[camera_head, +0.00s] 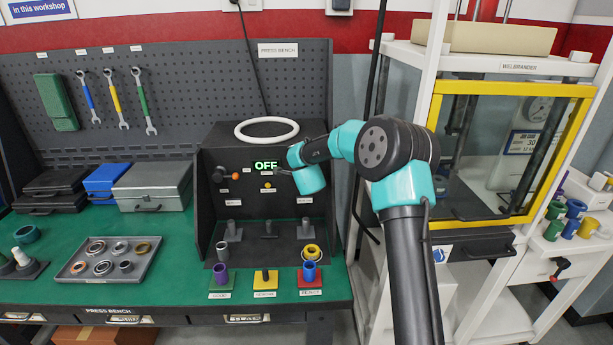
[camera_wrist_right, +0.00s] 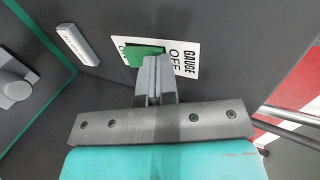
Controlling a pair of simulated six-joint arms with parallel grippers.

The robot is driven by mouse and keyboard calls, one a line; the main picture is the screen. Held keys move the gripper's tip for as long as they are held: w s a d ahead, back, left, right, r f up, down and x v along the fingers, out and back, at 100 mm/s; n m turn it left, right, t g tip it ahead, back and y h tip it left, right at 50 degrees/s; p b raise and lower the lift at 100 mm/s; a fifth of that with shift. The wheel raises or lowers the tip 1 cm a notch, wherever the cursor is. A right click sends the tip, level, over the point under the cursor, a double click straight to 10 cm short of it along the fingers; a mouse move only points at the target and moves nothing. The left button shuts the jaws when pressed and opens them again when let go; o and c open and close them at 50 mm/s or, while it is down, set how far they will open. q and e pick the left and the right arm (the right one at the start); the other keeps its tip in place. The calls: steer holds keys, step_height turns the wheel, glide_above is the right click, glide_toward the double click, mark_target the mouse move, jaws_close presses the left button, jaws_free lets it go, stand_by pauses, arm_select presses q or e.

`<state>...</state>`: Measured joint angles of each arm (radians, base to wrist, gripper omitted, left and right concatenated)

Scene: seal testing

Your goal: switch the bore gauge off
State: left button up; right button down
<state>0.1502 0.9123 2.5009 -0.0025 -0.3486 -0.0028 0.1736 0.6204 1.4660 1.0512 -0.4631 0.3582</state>
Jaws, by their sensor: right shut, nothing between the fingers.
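The bore gauge's display (camera_head: 266,166) glows green and reads "OFF" on the dark press housing. In the right wrist view, a green switch (camera_wrist_right: 138,54) sits on a white plate (camera_wrist_right: 187,46) with the words "GAUGE" and "OFF". My right gripper (camera_wrist_right: 158,62) is shut and empty, its fingertips at the near edge of the green switch. I cannot tell whether they touch it. In the head view my right arm reaches in to the housing just right of the display. The switch is not clear there. My left gripper is not in view.
An orange-tipped knob (camera_head: 220,173) is left of the display. Posts and rings stand below, with green, yellow and red coasters (camera_head: 265,283) in front. A grey tray (camera_head: 108,262) of rings lies left. A yellow-framed cabinet (camera_head: 510,150) stands right.

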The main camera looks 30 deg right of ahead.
steer(key=shift+r, duration=0.15)
steer(key=shift+r, duration=0.65)
steer(key=shift+s, duration=0.1)
steer(key=r+v, duration=0.1)
steer(key=v, duration=1.2)
steer(key=shift+r, duration=0.2)
